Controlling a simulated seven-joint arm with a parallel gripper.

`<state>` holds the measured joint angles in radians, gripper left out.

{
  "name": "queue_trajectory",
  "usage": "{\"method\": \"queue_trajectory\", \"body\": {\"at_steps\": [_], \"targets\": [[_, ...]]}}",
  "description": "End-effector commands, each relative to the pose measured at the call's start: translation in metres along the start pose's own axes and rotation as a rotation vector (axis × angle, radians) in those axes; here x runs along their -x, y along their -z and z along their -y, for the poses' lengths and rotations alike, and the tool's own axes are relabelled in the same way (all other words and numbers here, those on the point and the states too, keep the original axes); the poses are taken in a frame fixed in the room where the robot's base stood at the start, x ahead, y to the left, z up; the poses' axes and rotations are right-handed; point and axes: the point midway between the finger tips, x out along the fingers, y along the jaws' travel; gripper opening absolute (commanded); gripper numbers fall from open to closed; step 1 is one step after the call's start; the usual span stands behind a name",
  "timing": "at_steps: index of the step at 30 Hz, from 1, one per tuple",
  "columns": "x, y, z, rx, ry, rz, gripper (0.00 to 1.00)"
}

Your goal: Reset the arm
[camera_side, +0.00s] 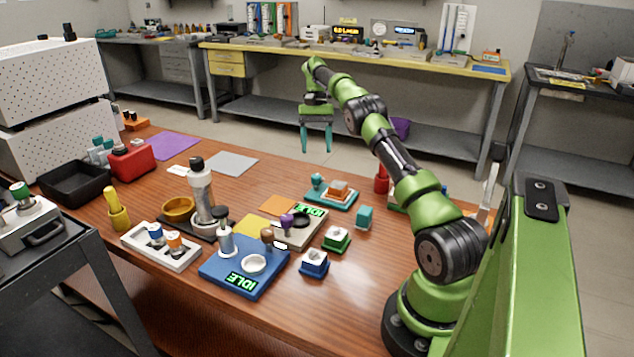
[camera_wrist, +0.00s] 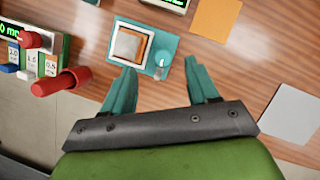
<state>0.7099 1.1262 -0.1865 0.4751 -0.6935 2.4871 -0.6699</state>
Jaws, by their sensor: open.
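My green arm rises from the right side of the wooden table and reaches over toward its far edge. My gripper (camera_side: 316,140) hangs fingers down above the far edge of the table, well clear of everything on it. Its two teal fingers are apart with nothing between them. They show in the wrist view (camera_wrist: 163,92) too, where a teal tray (camera_wrist: 148,38) with a white and orange square piece lies beyond the fingertips.
The table holds a blue device (camera_side: 245,265) reading IDLE, a white tray (camera_side: 160,247), a grey column on a dark base (camera_side: 201,195), a red box (camera_side: 132,160) and a black bin (camera_side: 75,182). Orange (camera_side: 277,205), grey (camera_side: 232,163) and purple (camera_side: 173,146) sheets lie flat. A yellow bench (camera_side: 355,60) stands behind.

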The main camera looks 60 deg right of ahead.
Motion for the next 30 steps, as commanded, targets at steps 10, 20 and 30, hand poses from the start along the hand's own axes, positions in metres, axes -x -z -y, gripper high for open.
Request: {"method": "queue_trajectory", "body": {"at_steps": [10, 20, 30], "targets": [[0.009, -0.004, 0.000, -0.001, 0.002, -0.001, 0.59], [0.002, 0.007, -0.009, -0.017, -0.037, -0.035, 0.59], [0.001, -0.030, 0.000, 0.087, -0.071, -0.158, 0.59]]}}
